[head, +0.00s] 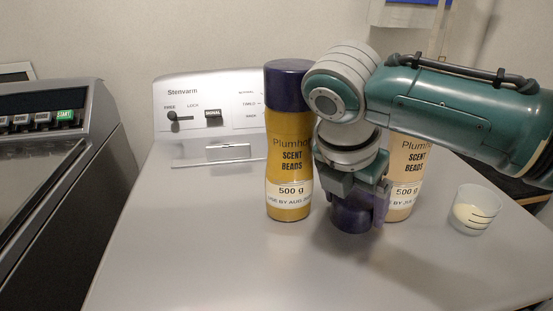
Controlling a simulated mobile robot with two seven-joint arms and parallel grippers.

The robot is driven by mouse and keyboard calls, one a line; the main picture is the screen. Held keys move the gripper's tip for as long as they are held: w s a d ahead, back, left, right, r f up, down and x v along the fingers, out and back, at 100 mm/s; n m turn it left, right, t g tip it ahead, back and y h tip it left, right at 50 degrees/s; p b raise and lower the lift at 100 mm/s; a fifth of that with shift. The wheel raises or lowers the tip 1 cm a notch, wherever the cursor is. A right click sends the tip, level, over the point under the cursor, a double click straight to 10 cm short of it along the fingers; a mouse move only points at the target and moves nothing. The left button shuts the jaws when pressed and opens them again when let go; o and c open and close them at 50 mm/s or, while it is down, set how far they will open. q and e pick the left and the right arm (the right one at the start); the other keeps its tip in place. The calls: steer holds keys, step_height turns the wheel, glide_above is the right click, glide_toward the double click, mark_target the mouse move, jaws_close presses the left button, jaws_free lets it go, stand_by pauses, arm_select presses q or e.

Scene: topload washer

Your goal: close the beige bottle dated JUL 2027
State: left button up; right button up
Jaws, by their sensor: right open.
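The beige bottle (408,165) stands on the washer's top behind my right arm. Its label reads "Plumho...", "SCENT BEADS", "500 g" and a partly hidden use-by date that seems to start with JU. My arm hides its top, so I cannot see its opening. My right gripper (357,204) points down in front of the beige bottle with its jaws open. A dark purple cap (350,219) is between or just under its fingers, low over the washer's top. I cannot tell whether the fingers touch it. My left gripper is not in view.
A yellow bottle (289,160) with a purple cap (287,85), dated AUG, stands just left of my right gripper. A clear measuring cup (475,210) stands at the right. The washer's top (200,250) is clear at front and left. The control panel (205,105) is behind.

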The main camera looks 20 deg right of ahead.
steer(key=c, duration=1.1)
steer(key=shift+o, duration=0.2)
steer(key=shift+r, duration=0.1)
steer(key=shift+s+a+r, duration=0.1)
steer(key=shift+a+r, duration=0.1)
steer(key=shift+a, duration=0.05)
steer(key=s+a+r, duration=0.1)
steer(key=a, duration=0.1)
steer(key=s+a+r+p, duration=0.1)
steer(key=a+r, duration=0.1)
steer(key=a, duration=0.1)
steer(key=s+a+r, duration=0.1)
steer(key=a+r, duration=0.1)
steer(key=a, duration=0.1)
steer(key=shift+s+a+r+p, duration=0.15)
steer(key=shift+s+r+p, duration=0.05)
steer(key=shift+s+p, duration=0.15)
steer(key=a+p, duration=0.1)
steer(key=s+a+r+p, duration=0.1)
steer(key=a+r, duration=0.1)
steer(key=a, duration=0.1)
steer(key=shift+s+p, duration=0.4)
